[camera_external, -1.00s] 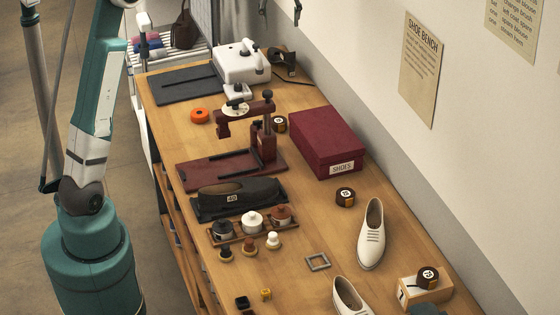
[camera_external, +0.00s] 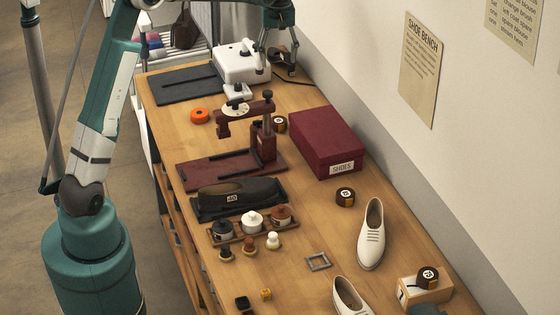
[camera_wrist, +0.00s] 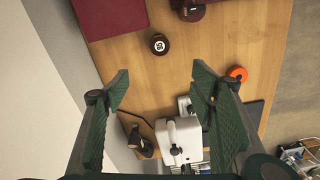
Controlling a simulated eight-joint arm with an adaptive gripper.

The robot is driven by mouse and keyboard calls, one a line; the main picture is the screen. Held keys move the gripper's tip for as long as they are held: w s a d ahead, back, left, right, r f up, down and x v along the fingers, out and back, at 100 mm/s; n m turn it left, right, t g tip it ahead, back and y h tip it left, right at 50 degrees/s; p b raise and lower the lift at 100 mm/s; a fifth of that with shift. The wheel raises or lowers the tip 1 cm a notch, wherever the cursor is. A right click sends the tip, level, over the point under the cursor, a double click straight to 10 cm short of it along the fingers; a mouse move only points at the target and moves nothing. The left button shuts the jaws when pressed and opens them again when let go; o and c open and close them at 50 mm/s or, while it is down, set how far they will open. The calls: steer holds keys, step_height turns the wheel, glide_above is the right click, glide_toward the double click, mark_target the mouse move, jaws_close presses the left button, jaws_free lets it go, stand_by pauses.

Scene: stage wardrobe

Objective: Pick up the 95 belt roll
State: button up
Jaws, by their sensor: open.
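Several dark brown belt rolls with pale number labels are on the bench. One (camera_external: 279,124) lies between the maroon press and the shoe box, and also shows in the wrist view (camera_wrist: 159,43) beyond my fingertips. Another roll (camera_external: 345,197) lies in front of the shoe box. A third roll (camera_external: 428,277) sits on a small wooden block at the front right. The labels are too small to read for certain. My gripper (camera_external: 278,66) is open and empty above the far end of the bench; its two green fingers are spread in the wrist view (camera_wrist: 160,86).
A maroon shoe box (camera_external: 324,145) stands close right of the far roll, and a maroon press (camera_external: 262,140) close left. A white sewing machine (camera_external: 240,64) stands below my gripper's left side. An orange ring (camera_external: 200,116) lies left. The wall bounds the bench's right.

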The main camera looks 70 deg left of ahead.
glide_above(278, 119)
steer(key=f, duration=1.9)
steer(key=shift+d+f, duration=0.15)
steer(key=shift+d, duration=0.05)
steer(key=shift+f, duration=1.3)
steer(key=shift+f, duration=0.1)
steer(key=shift+f, duration=2.5)
steer(key=shift+c, duration=0.3)
steer(key=c, duration=1)
